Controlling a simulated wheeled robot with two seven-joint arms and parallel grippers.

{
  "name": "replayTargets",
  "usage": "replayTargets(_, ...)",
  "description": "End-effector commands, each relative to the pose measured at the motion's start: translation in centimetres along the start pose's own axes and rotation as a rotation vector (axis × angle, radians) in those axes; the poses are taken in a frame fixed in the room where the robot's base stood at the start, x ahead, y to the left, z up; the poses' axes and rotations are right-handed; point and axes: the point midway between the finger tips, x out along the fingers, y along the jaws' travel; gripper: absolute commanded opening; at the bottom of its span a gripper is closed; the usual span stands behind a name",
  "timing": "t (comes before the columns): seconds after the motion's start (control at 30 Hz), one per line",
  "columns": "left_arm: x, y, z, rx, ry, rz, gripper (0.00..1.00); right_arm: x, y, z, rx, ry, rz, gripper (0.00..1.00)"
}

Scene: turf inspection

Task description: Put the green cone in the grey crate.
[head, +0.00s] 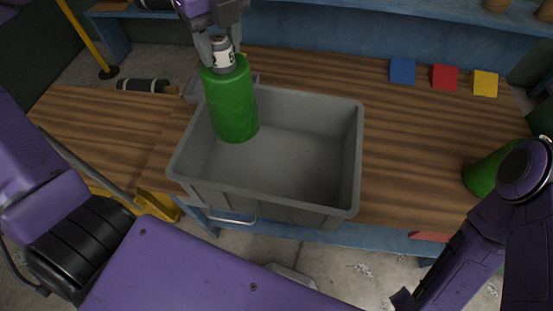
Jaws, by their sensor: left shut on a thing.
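My left gripper (221,44) is shut on the grey-white neck of a green bottle-like thing (231,103) and holds it nearly upright. This held thing has a rounded shoulder and straight sides, so it looks more like a bottle than a cone. It hangs over the back left part of the grey crate (361,150); I cannot tell whether its base touches the crate floor. The crate is otherwise empty. Another green thing (487,172) lies at the right of the bench, partly hidden by my right arm, and its full shape cannot be told. My right gripper is not in view.
The crate stands on a wooden bench (410,150) near its front edge. Blue (402,71), red (444,77) and yellow (485,83) squares lie at the back right. A dark bottle (143,85) lies behind left.

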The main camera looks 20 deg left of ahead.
Motion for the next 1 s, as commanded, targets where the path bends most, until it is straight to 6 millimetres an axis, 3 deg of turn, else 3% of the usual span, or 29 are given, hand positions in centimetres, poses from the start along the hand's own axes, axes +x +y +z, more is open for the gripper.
replayTargets(0.33,2.6,-0.3,-0.5,0.009,-0.001,-0.003,0.00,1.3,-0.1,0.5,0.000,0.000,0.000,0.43)
replayTargets(0.6,6.3,-0.2,-0.9,0.006,0.000,-0.002,0.00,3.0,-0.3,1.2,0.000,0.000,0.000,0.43)
replayTargets(0.77,7.6,-0.2,-1.0,0.006,0.000,0.000,0.00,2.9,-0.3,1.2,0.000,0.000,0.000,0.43)
replayTargets(1.0,12.0,-0.1,-1.6,0.005,0.002,0.000,0.00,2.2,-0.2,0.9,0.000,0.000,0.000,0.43)
